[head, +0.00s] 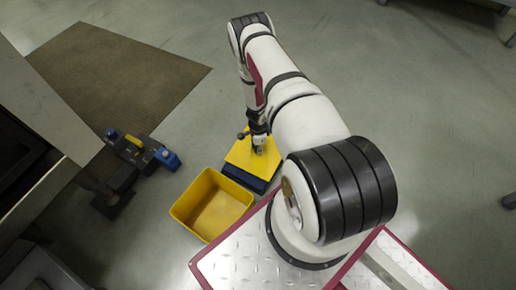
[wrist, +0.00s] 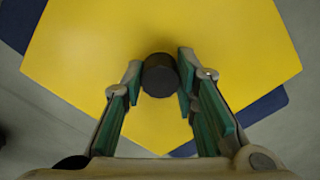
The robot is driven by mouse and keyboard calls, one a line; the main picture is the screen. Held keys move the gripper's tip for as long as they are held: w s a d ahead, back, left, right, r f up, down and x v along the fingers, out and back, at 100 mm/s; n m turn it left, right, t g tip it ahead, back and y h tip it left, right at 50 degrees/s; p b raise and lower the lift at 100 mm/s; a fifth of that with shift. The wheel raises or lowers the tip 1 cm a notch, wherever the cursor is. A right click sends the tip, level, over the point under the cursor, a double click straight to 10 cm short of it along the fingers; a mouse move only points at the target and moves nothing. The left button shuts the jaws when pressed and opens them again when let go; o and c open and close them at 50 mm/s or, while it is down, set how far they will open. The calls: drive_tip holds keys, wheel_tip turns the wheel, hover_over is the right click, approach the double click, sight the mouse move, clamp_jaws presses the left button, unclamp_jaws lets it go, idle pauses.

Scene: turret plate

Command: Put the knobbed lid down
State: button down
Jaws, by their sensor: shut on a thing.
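The knobbed lid is a flat yellow plate (head: 250,165) with a round dark knob (wrist: 160,75) on it. My gripper (wrist: 161,80) is shut on the knob, with one green-padded finger on each side. In the head view my gripper (head: 258,143) points down at the lid, and my arm comes in from above it. A dark blue thing (wrist: 268,106) shows under the lid's edges, turned at an angle to it; it also shows in the head view (head: 238,178). I cannot tell whether the lid touches it.
An open yellow bin (head: 212,206) stands on the floor just in front of the lid. A dark device with blue ends and a yellow part (head: 140,152) lies to the left. A brown mat (head: 115,75) lies behind it. Grey floor is clear at the right.

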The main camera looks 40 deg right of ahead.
drive_tip(key=c, duration=1.3)
unclamp_jaws()
